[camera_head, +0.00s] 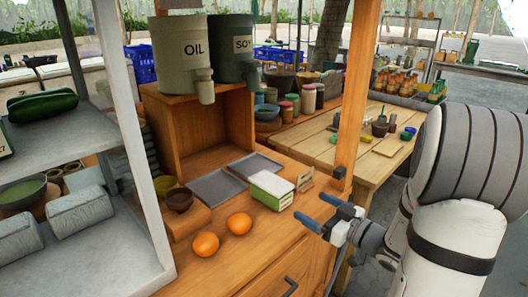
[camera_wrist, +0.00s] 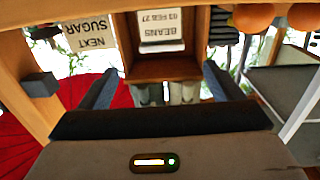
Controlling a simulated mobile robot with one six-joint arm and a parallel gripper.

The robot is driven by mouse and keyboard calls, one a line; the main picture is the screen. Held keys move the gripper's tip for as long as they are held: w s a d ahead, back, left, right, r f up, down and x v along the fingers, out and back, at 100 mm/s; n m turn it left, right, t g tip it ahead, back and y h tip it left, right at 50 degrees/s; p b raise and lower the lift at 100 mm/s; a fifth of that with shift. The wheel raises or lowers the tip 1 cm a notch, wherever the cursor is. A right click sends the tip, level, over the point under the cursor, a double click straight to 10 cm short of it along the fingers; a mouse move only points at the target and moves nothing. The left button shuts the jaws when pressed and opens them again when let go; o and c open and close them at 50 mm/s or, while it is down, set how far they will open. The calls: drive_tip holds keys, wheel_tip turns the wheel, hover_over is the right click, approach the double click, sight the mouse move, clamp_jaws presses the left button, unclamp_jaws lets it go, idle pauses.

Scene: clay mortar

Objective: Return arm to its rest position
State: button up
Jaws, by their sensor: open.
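My gripper (camera_head: 318,211) is held out at the right of the wooden counter (camera_head: 262,262), near the wooden post. Its two blue-tipped fingers point left and stand apart with nothing between them. In the wrist view my gripper (camera_wrist: 160,82) also shows open, with dark fingers at left and right. That view looks upside down. My white and grey arm fills the right side of the head view. Whether the fingers are over the counter or just beyond its edge is hard to tell.
Two oranges (camera_head: 206,244), a green-and-white box (camera_head: 271,190), dark trays (camera_head: 215,187) and small bowls (camera_head: 179,199) sit on the counter. OIL (camera_head: 188,60) and SOY (camera_head: 236,50) dispensers stand above. A wooden post (camera_head: 352,110) rises close to my gripper. A table (camera_head: 375,152) with jars stands behind.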

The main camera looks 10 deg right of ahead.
drive_tip(key=d+r+m+g+h+p, duration=0.3)
drive_tip(key=r+m+h+p, duration=0.2)
drive_tip(key=r+h+p, duration=0.55)
drive_tip(key=s+a+r+m+g+p, duration=0.1)
drive_tip(key=s+a+g, duration=0.3)
drive_tip(key=s, duration=0.5)
drive_tip(key=s+a+r+m+g+p, duration=0.1)
drive_tip(key=s+a+r+g+p, duration=0.1)
drive_tip(key=s+a+g, duration=0.3)
drive_tip(key=s+a+p, duration=0.1)
drive_tip(key=s, duration=0.3)
drive_tip(key=shift+s+a+r, duration=0.3)
drive_tip(key=shift+s+r, duration=0.05)
drive_tip(key=shift+s, duration=0.05)
